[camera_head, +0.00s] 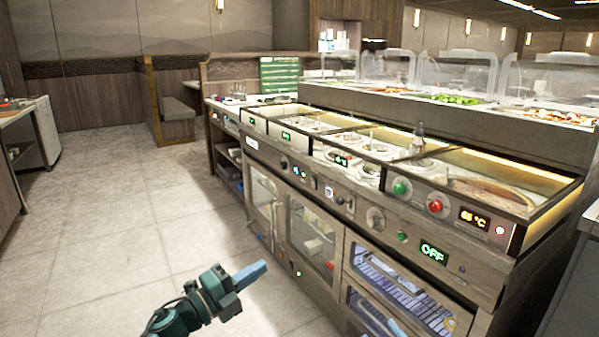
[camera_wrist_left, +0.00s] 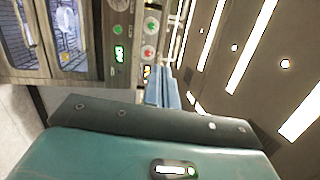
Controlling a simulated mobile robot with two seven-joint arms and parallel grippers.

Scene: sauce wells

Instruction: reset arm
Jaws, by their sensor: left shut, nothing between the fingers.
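My left gripper (camera_head: 252,274) comes in at the lower middle of the head view, over the floor in front of the counter. Its blue fingers are together with nothing between them. In the left wrist view its fingertips (camera_wrist_left: 164,75) also show close together and empty, with the counter's front panel beyond them. A gap separates the gripper from the counter front. My right gripper is not in view.
The steel counter (camera_head: 330,190) with sauce wells, knobs and displays runs along the right. Clear food guards (camera_head: 470,72) stand behind it. Tiled floor (camera_head: 120,215) is free to the left. A side table (camera_head: 15,115) stands at the far left.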

